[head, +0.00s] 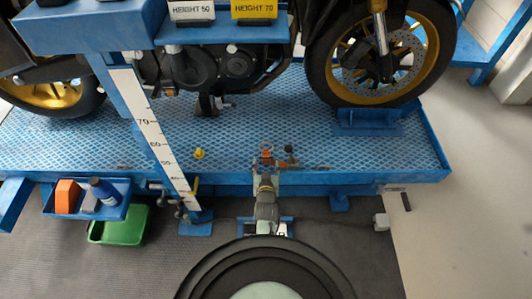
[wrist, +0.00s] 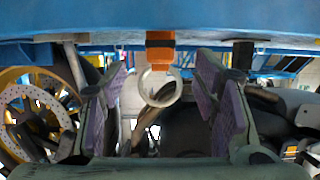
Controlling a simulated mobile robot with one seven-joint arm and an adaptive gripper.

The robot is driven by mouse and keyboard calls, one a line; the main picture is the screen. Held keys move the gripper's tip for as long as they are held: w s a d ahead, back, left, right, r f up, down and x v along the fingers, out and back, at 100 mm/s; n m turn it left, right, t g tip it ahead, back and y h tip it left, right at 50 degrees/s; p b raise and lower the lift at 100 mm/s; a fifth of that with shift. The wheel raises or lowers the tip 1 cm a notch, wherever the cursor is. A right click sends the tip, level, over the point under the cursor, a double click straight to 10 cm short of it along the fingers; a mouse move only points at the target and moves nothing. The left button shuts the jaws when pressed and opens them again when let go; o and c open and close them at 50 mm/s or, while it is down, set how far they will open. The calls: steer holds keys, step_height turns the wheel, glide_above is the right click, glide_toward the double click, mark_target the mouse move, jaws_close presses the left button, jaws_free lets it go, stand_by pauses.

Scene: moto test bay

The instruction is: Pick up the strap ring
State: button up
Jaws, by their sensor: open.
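The strap ring (wrist: 160,88) is a pale, round ring. It hangs from a short orange strap (wrist: 160,52) with a black band, below a blue beam in the wrist view. My gripper (wrist: 160,84) is open, with a purple-padded finger on each side. The ring shows in the gap between the fingers and appears clear of both pads; its exact depth is hard to judge. In the head view my gripper (head: 267,167) is at the front edge of the blue platform, where I cannot make out the ring clearly.
A motorcycle with a gold-rimmed wheel (head: 380,55) stands on the blue platform (head: 330,140). A height scale (head: 150,125) rises left of my arm. A blue tray (head: 115,209) and a green bin (head: 120,231) are at the lower left. The blue beam (wrist: 240,18) runs close above my fingers.

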mark_target(266, 157)
steer(key=b+x, duration=0.4)
steer(key=x, duration=0.3)
steer(key=shift+w+f, duration=0.1)
steer(key=shift+f, duration=0.15)
steer(key=shift+w+b, duration=0.35)
steer(key=shift+r, duration=0.15)
jaws_close()
